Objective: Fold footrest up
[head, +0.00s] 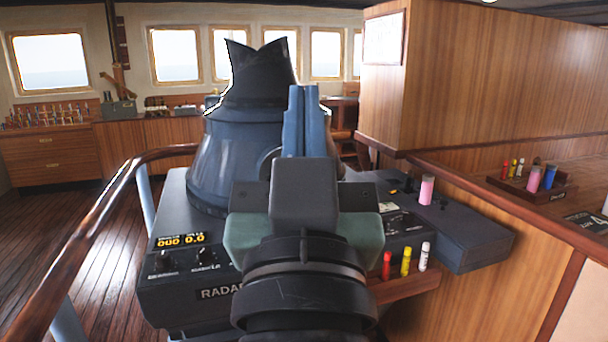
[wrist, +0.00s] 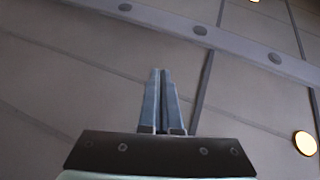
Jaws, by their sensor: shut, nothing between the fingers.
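No footrest can be made out in either view. My gripper (head: 303,90) points away from me and upward in front of the radar console (head: 160,290). Its two blue fingers are shut together with nothing between them. In the wrist view the shut fingers (wrist: 161,72) stand against the grey panelled ceiling (wrist: 70,80), clear of any object. My gripper and arm hide the middle of the console and part of its dark viewing hood (head: 235,150).
A wooden handrail (head: 95,225) runs along the left of the console, and another rail (head: 500,205) runs along the right. Red, yellow and white markers (head: 405,262) stand at the console's right front. A pink cylinder (head: 427,189) stands on its right part. Open wooden floor (head: 100,270) lies left.

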